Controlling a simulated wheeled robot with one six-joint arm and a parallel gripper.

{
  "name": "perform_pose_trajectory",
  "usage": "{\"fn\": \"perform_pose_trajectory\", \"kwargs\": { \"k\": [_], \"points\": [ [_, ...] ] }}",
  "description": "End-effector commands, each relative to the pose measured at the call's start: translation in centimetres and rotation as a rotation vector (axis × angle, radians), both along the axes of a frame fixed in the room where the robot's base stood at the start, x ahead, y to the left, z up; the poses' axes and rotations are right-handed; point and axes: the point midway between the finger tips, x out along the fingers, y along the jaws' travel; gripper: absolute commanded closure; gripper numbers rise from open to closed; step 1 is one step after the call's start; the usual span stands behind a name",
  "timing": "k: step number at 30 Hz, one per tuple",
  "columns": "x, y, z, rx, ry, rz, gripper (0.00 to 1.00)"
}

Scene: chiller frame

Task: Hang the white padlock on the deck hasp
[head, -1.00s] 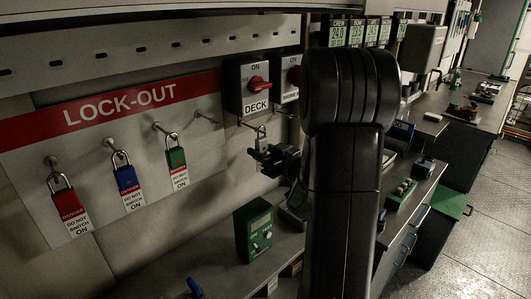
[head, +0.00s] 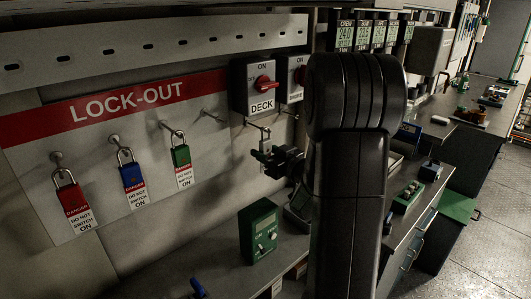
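The white padlock (head: 265,147) shows small and pale just below the DECK switch, at the tip of my gripper. The deck hasp (head: 259,127) is a small metal piece under the switch box marked DECK (head: 262,88). The padlock's top is close to the hasp; I cannot tell whether its shackle passes through it. My gripper (head: 262,157) is dark and reaches left from behind my arm, with its fingers at the padlock's body. The fingers are too small and dark to show whether they are closed on it. My arm hides part of the gripper.
A lock-out board (head: 110,150) at the left holds red (head: 72,200), blue (head: 132,178) and green (head: 181,156) padlocks on pegs; its rightmost peg (head: 212,116) is empty. A second switch box (head: 293,78) adjoins DECK. A green meter box (head: 259,231) stands on the bench below.

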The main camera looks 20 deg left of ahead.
Motion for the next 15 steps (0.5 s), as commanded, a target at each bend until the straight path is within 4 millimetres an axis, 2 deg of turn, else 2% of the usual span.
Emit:
{"fn": "perform_pose_trajectory", "kwargs": {
  "k": [1,3,11,15],
  "points": [
    [0.0,0.0,0.03,0.001,0.0,0.0,0.49],
    [0.0,0.0,0.02,0.0,0.0,0.0,0.37],
    [-0.01,-0.04,-0.05,-0.001,0.0,0.0,0.37],
    [-0.24,-0.86,-0.05,0.0,0.0,-0.003,0.37]
  ]
}}
